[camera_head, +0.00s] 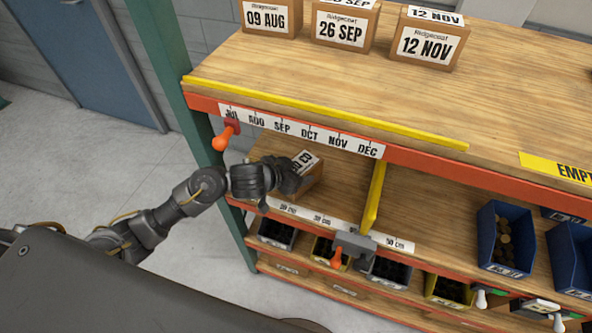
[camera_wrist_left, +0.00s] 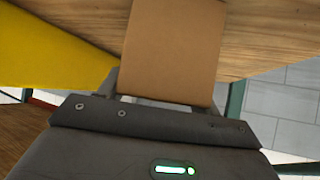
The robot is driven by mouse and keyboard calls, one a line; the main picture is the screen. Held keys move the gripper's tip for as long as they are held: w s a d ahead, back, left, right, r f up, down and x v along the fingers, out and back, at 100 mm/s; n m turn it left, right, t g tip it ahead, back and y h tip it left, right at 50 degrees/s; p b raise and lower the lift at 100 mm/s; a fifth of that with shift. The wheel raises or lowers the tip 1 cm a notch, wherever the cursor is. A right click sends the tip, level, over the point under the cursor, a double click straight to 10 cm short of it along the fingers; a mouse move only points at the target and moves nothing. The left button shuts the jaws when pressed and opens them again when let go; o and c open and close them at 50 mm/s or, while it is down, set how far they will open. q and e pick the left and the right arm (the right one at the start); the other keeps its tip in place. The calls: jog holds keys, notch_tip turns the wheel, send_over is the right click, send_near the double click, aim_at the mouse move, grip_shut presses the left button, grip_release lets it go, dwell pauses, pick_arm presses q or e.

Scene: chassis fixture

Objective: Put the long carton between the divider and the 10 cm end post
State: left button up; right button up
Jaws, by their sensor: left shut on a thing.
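A brown carton (camera_head: 312,184) with a white label is in the middle shelf bay, under the date strip. My left gripper (camera_head: 288,179) is shut on the carton, which also shows in the left wrist view (camera_wrist_left: 172,50). The gripper and wrist hide part of the carton, and I cannot tell whether it touches the shelf. The yellow divider (camera_head: 374,198) stands to the right of the carton with a gap between them; it also shows in the left wrist view (camera_wrist_left: 50,52). I cannot pick out the 10 cm end post. My right gripper is not in view.
A grey clamp (camera_head: 352,245) with an orange handle sits on the shelf edge below the divider. A green upright (camera_head: 177,90) bounds the shelf on the left. Several dated boxes (camera_head: 345,26) stand on top. Blue bins (camera_head: 505,240) stand right of the divider, beyond bare shelf.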

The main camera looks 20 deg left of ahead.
pick_arm(q)
jog(key=shift+f, duration=0.25)
jog(key=o, duration=1.4)
jog(key=shift+o, duration=0.2)
jog(key=shift+f, duration=0.1)
jog(key=p+v, duration=0.3)
jog(key=v, duration=0.8)
